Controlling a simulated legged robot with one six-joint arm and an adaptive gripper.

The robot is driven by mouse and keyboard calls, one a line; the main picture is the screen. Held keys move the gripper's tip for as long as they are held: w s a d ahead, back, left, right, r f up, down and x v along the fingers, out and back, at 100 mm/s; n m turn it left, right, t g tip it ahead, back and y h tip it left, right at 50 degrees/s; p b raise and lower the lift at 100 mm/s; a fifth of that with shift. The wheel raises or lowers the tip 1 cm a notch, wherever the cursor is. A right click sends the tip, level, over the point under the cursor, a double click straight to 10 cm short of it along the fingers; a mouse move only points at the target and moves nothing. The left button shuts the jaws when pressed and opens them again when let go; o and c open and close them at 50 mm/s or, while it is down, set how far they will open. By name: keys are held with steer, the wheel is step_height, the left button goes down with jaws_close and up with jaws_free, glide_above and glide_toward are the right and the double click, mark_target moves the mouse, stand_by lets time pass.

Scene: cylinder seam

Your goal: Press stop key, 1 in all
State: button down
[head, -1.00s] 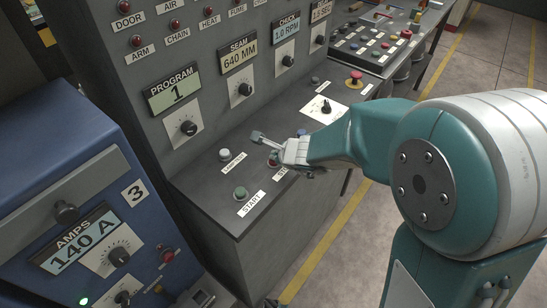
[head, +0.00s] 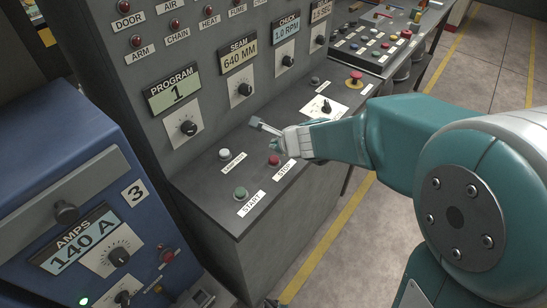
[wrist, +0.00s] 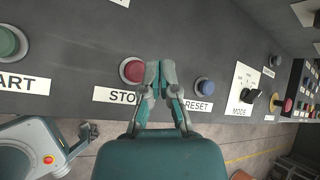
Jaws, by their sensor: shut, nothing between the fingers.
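The red stop key (head: 274,160) sits on the sloping grey console, with its STOP label (head: 286,170) in front of it. It also shows in the wrist view (wrist: 132,70), just left of my fingertips. My gripper (wrist: 160,68) is shut and empty. In the wrist view its tips lie between the stop key and the blue reset key (wrist: 204,86). In the head view my gripper (head: 276,131) is behind the stop key and leaves it uncovered. Whether the tips touch the panel cannot be told.
The green start key (head: 241,193) and a white key (head: 225,154) stand nearby on the console. A mode knob (head: 326,107) and a red mushroom button (head: 355,78) lie farther back. A blue welding unit (head: 75,190) stands at left.

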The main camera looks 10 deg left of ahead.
steer(key=shift+r, duration=1.4)
steer(key=s+d+r+n+h, duration=0.3)
steer(key=s+d+r+n, duration=0.1)
steer(key=s+d+n, duration=0.5)
steer(key=s+d+r+n+g+h, duration=0.1)
steer(key=s+d+r+n+h, duration=0.2)
steer(key=s+d+n, duration=0.6)
steer(key=s+d+r, duration=0.1)
steer(key=s+d, duration=0.3)
steer(key=shift+s+d+n, duration=0.3)
steer(key=shift+n, duration=0.1)
steer(key=shift+a, duration=0.1)
